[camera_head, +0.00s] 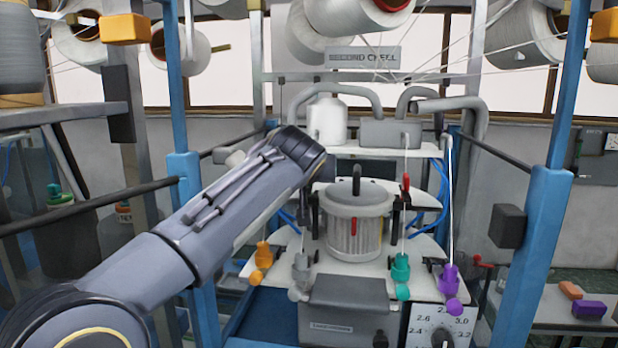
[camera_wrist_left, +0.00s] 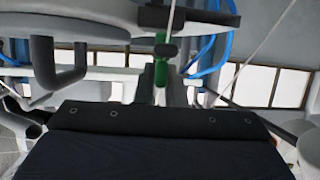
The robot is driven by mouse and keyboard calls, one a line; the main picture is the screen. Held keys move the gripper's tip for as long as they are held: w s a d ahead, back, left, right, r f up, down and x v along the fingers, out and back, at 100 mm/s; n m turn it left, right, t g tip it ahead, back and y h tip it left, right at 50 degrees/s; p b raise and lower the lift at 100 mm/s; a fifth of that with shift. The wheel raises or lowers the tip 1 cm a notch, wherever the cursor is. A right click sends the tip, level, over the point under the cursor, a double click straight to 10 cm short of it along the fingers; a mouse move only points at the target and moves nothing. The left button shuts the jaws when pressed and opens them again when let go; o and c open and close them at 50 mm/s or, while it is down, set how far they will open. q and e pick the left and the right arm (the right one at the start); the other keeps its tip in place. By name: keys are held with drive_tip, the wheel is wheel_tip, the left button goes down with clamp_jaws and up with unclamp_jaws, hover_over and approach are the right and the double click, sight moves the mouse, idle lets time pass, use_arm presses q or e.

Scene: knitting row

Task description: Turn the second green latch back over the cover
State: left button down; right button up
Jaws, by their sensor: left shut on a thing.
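A green upright piece (camera_wrist_left: 161,72), which looks like a green latch, stands just beyond the dark body of my left gripper (camera_wrist_left: 164,50) in the left wrist view. My left gripper is shut on it, though the fingertips are small and partly hidden there. In the head view my left arm reaches in from the left to the machine's left side. Its wrist hides the gripper and the green latch. My right gripper is in neither view.
Orange (camera_head: 262,256), teal (camera_head: 400,268) and purple (camera_head: 449,279) feeders stand around the white plate. A grey box (camera_head: 343,300) and dial panel are in front. Blue posts (camera_head: 540,235) flank the machine. Thin yarn lines run down to the feeders.

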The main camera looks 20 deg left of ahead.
use_arm(q)
drive_tip(key=n+g+y+b, duration=0.1)
drive_tip(key=n+y, duration=0.1)
drive_tip(key=y, duration=0.1)
drive_tip(key=shift+d+n, duration=0.15)
drive_tip(key=shift+n, duration=0.25)
drive_tip(key=n+g+y, duration=0.2)
drive_tip(key=shift+r+n, duration=0.1)
drive_tip(key=shift+n, duration=0.2)
drive_tip(key=shift+n+g+y+p, duration=0.35)
drive_tip(key=shift+n+g+y, duration=0.15)
drive_tip(key=shift+y, duration=0.1)
drive_tip(key=c, duration=1.5)
unclamp_jaws()
drive_tip(key=b+v, duration=0.1)
drive_tip(key=v, duration=0.6)
drive_tip(key=shift+s+d, duration=0.15)
drive_tip(key=shift+d, duration=0.1)
